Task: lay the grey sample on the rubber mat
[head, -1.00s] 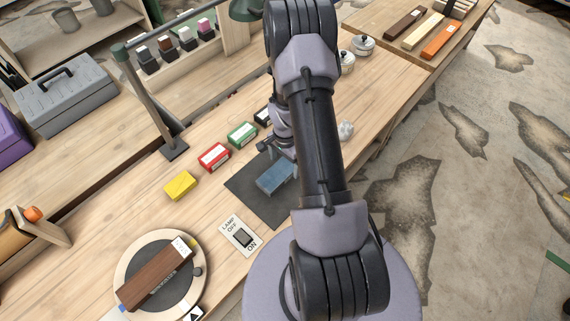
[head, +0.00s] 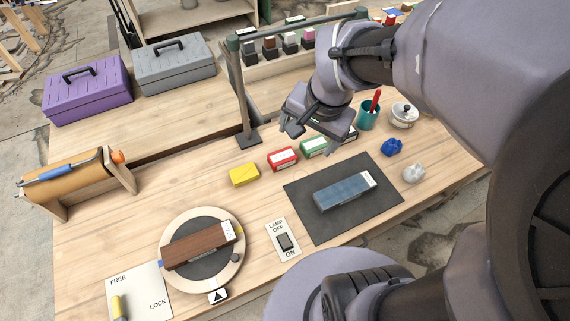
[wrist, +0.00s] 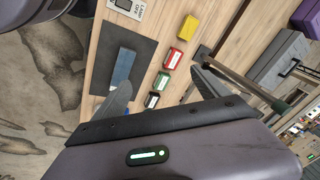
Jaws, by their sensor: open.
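A blue-grey block with a white end label (head: 345,191) lies flat on the dark rubber mat (head: 300,218), well inside its edges. I see no plainer grey sample. In the wrist view the block (wrist: 123,68) lies on the mat (wrist: 110,48), beyond one fingertip. My gripper (head: 316,126) is open and empty. It hangs above the bench behind the mat, near the small boxes, apart from the block. A brown sample (head: 195,247) lies on the round turntable (head: 170,226) at the front left.
Yellow (head: 244,174), red (head: 283,158) and green (head: 314,146) boxes line the bench behind the mat. A post (head: 240,90) stands behind them. A lamp switch (head: 283,242) lies left of the mat. Blue (head: 391,147) and white (head: 414,173) lumps sit at its right.

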